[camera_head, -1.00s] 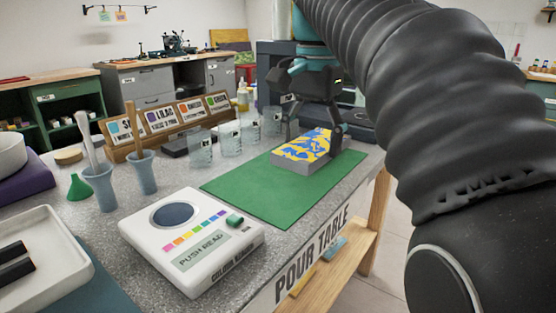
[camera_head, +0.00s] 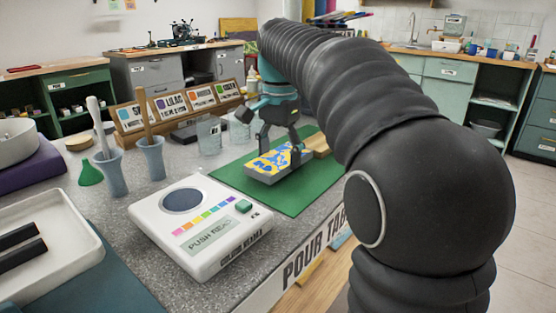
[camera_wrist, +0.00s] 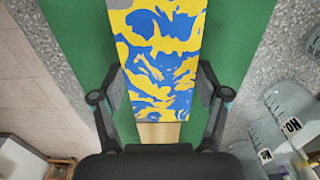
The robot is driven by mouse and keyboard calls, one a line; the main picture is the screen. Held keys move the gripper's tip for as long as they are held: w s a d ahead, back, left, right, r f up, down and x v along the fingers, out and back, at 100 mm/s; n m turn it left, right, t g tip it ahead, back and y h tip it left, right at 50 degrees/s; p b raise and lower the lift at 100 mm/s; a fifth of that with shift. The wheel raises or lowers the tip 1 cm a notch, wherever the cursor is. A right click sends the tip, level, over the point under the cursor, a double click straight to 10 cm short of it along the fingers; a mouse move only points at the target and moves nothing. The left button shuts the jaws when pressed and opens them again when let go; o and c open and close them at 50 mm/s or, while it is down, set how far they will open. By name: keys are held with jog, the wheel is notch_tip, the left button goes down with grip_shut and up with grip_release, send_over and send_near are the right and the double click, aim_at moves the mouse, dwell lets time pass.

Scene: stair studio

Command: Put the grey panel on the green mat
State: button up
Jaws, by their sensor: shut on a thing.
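The grey panel (camera_head: 262,174), with a blue and yellow pattern on its top, is over the green mat (camera_head: 290,200). My gripper (camera_head: 279,146) is shut on it, with one finger at each long side. In the wrist view the panel (camera_wrist: 158,55) lies between the fingertips (camera_wrist: 158,90), with the mat (camera_wrist: 240,45) showing on both sides. I cannot tell whether the panel's underside touches the mat.
A pale wooden block (camera_head: 319,146) lies at the panel's far end. A white color reader (camera_head: 200,226) stands in front of the mat. Clear cups (camera_head: 208,134) stand behind it. Blue holders (camera_head: 112,173) and a white tray (camera_head: 45,255) are at left.

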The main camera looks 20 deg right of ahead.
aim_at(280, 158)
jog(key=shift+f, duration=0.6)
jog(key=shift+f, duration=0.15)
jog(key=o, duration=1.3)
notch_tip(280, 158, up, 12)
jog(key=shift+r+p, duration=0.15)
jog(key=shift+p, duration=0.15)
